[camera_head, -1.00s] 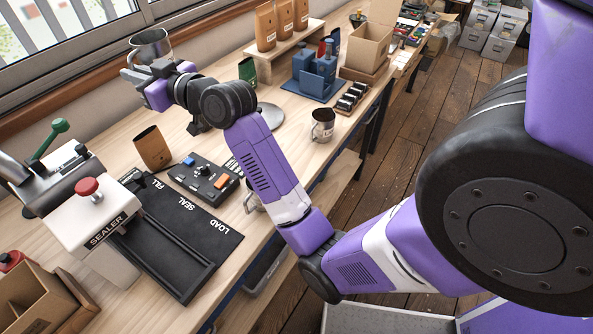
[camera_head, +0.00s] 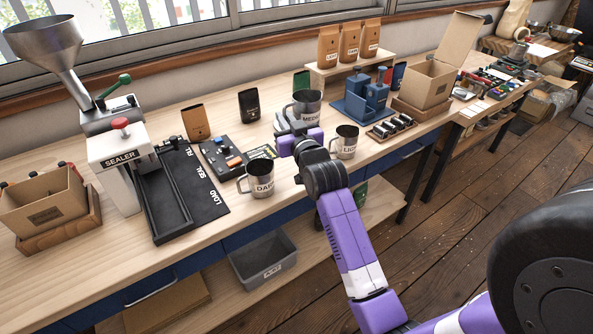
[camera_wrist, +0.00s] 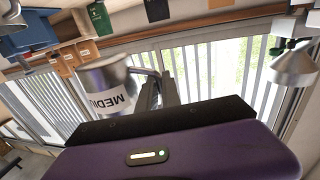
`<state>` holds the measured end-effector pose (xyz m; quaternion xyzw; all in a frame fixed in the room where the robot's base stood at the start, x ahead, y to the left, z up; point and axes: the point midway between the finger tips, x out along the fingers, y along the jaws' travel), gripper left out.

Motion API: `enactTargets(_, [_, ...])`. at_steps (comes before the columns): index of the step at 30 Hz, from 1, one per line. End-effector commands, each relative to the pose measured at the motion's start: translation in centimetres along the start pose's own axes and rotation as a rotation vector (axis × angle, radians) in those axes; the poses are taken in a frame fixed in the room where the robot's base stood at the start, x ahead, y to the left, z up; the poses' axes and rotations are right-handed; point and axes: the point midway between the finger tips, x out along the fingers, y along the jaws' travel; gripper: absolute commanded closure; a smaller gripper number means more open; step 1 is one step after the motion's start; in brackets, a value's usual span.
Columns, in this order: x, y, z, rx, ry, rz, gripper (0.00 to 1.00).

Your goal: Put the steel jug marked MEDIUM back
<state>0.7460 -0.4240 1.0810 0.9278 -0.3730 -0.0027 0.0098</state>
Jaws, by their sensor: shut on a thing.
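The steel jug marked MEDIUM (camera_head: 304,108) is in my gripper (camera_head: 290,122), toward the back of the workbench in the head view. In the wrist view the jug (camera_wrist: 104,86) hangs at the left of the jaws (camera_wrist: 158,92), its label reading MEDI and the rest cut off. The jaws are shut at its handle side. I cannot tell whether its base touches anything. The jug marked DARK (camera_head: 258,180) stands at the bench's front edge, and the jug marked LIGHT (camera_head: 345,142) stands to the right of my gripper.
An open carton (camera_head: 432,82) stands beyond.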

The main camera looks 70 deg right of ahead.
Motion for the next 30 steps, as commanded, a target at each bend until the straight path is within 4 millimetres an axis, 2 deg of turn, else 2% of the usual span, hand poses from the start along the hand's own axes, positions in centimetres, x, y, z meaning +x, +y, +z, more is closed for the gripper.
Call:
enactTargets(1, [0.0,0.0,1.5,0.0,-0.007,0.001,1.0])
enactTargets(3, [-0.1,0.0,3.1,0.0,-0.006,0.0,1.0])
enactTargets(13, [0.0,-0.3,10.7,0.0,-0.004,-0.002,1.0])
enactTargets(16, [0.0,-0.3,12.2,0.0,-0.001,-0.002,1.0])
enactTargets(22, [0.0,-0.3,13.6,0.0,-0.001,-0.002,1.0])
enactTargets(27, [0.0,-0.5,16.3,0.0,-0.001,-0.003,1.0])
enactTargets(30, [0.0,-0.4,17.0,0.0,0.001,-0.002,1.0])
